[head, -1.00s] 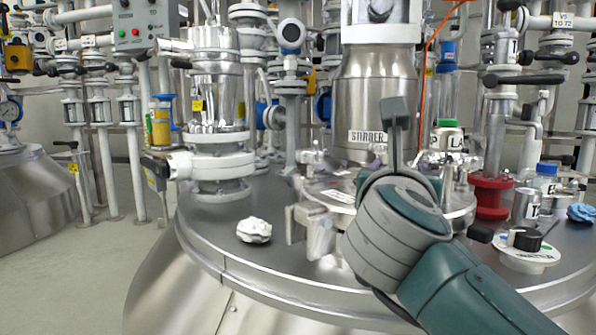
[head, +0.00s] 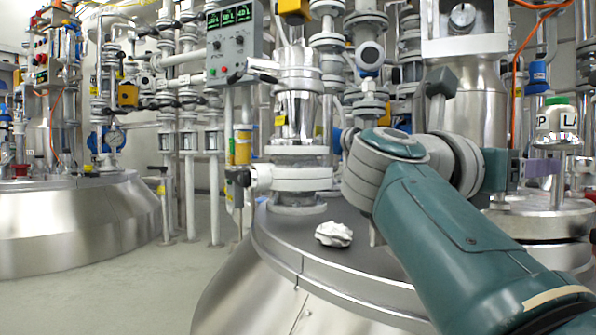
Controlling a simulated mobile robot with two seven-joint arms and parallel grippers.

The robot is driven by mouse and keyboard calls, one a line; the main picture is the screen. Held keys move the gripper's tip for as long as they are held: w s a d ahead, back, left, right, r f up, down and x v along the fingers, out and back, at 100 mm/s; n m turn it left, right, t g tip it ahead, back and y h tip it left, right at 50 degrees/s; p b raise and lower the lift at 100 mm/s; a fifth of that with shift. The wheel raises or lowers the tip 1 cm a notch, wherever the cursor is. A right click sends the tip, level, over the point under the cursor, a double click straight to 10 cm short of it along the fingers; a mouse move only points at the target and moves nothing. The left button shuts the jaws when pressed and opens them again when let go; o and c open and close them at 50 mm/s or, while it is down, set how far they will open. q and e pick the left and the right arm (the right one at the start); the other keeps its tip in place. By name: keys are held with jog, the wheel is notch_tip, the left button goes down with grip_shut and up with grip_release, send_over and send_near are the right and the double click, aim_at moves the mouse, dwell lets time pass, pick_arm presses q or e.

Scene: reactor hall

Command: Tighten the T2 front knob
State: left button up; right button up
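No T2 label is readable, so I cannot tell which knob is the T2 front knob. A grey control box (head: 235,40) with a lit green display and small dark knobs hangs at the upper middle. Another panel (head: 41,62) with small coloured buttons is at the far left. My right arm comes in from the lower right and bends over the near steel vessel lid (head: 285,235). Its wrist end reaches right, in front of the steel column. My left gripper is not in view.
A crumpled white wad (head: 333,234) lies on the near lid. A flanged steel fitting (head: 297,115) stands behind it. A second steel vessel (head: 75,220) is at the left, with open floor (head: 165,285) between.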

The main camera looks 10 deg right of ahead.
jog(key=shift+r, duration=0.15)
jog(key=o, duration=1.4)
jog(key=shift+c, duration=0.2)
